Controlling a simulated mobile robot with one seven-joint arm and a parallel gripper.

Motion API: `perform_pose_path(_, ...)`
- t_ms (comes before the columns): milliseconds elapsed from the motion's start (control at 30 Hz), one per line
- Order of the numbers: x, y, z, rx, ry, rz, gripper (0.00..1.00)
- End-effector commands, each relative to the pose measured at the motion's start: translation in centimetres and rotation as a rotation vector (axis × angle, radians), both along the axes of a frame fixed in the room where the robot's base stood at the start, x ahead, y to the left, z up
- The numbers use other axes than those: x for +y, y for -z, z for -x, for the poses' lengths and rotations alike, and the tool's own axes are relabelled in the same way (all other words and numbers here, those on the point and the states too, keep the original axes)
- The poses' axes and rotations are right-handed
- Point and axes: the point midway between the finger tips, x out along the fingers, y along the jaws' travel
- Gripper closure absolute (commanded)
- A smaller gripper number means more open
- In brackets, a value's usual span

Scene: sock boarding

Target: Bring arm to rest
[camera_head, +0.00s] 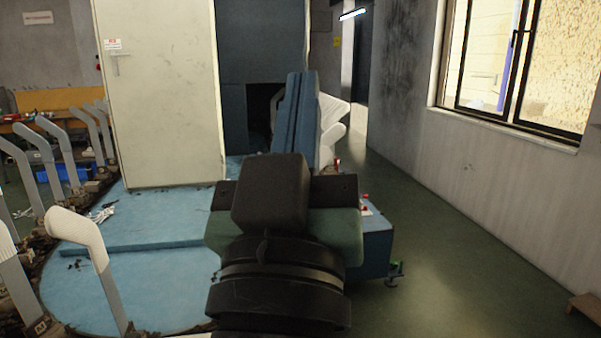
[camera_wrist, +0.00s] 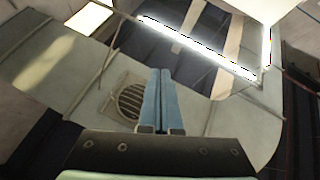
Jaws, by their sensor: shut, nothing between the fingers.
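My gripper (camera_wrist: 161,74) shows in the wrist view as two slim blue fingers. They lie side by side, shut, with nothing held between them. They point up toward the ceiling, and no object is near their tips. In the head view my dark arm (camera_head: 272,265) rises in the lower middle, folded close to the camera. A blue upright grooved piece (camera_head: 297,120) stands beyond the arm's dark block; I cannot tell for sure whether it is my fingers.
A blue round machine table (camera_head: 130,300) with several white sock forms (camera_head: 78,232) stands to the left. A blue unit (camera_head: 376,245) stands close right of my arm. The green floor (camera_head: 450,260) toward the windowed wall is mostly clear.

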Motion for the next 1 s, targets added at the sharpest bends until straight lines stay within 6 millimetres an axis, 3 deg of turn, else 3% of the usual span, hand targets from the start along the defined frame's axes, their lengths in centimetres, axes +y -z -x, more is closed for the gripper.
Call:
perform_pose_path(33, -0.3, -2.9, 2.2, -0.096, -0.069, -0.048, 1.0)
perform_pose_path(100, -0.3, -6.2, 5.3, -0.218, -0.182, -0.107, 1.0)
perform_pose_path(133, -0.1, -7.7, 5.9, -0.24, -0.211, -0.12, 1.0)
perform_pose_path(433, 0.1, -16.0, 5.1, -0.213, -0.201, -0.113, 1.0)
perform_pose_path(633, 0.1, -18.3, 5.1, -0.211, -0.2, -0.112, 1.0)
perform_pose_path(900, 0.1, -18.2, 5.0, -0.21, -0.2, -0.111, 0.51)
perform_pose_path(1000, 0.1, -18.2, 5.0, -0.21, -0.199, -0.112, 0.5)
